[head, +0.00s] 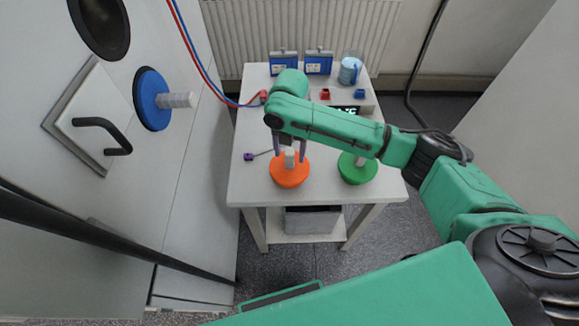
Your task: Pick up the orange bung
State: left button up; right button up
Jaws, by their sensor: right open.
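The orange bung (288,174) is a flat orange disc with a pale upright handle, standing near the front edge of the white table (250,190). My right gripper (289,155) points down over it, open, with its dark fingers on either side of the pale handle. I cannot tell whether the fingers touch it. My left gripper is not in view.
A green bung (357,170) stands to the right, under my right forearm. A blue bung (152,99) sits in the wall panel at left. A purple-ended tool (249,156) lies left of the orange bung. Blue boxes (318,62) and a jar (349,71) stand at the back.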

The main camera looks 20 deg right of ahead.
aim_at(290, 165)
notch_tip(290, 165, down, 3)
jog(key=shift+f, duration=0.2)
grip_shut()
jog(key=shift+r, duration=0.1)
dwell(1.1)
